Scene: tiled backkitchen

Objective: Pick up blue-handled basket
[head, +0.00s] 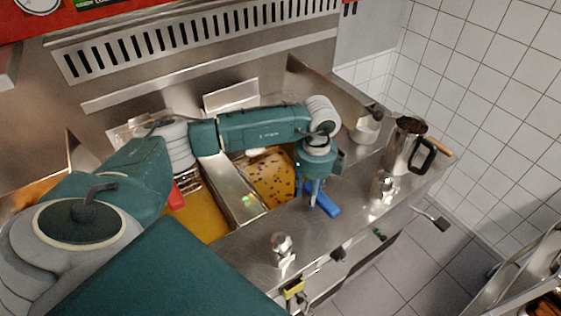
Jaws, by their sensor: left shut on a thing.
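The blue-handled basket shows its blue handle (324,205) over the front edge of the steel fryer counter. Behind the handle is a fryer well (270,178) with yellowish contents and dark spots; the basket's own mesh is hard to make out there. My left arm reaches across from the left. My left gripper (315,188) points down and is shut on the blue handle. Its fingers are small and partly blend with the handle. My right gripper is not in view.
A red handle (175,197) shows at the left well with yellow oil (200,215). A steel jug (406,147) with a black handle and a smaller steel pot (365,128) stand at the right. Metal shakers (282,248) sit on the counter front. A tiled wall is at right.

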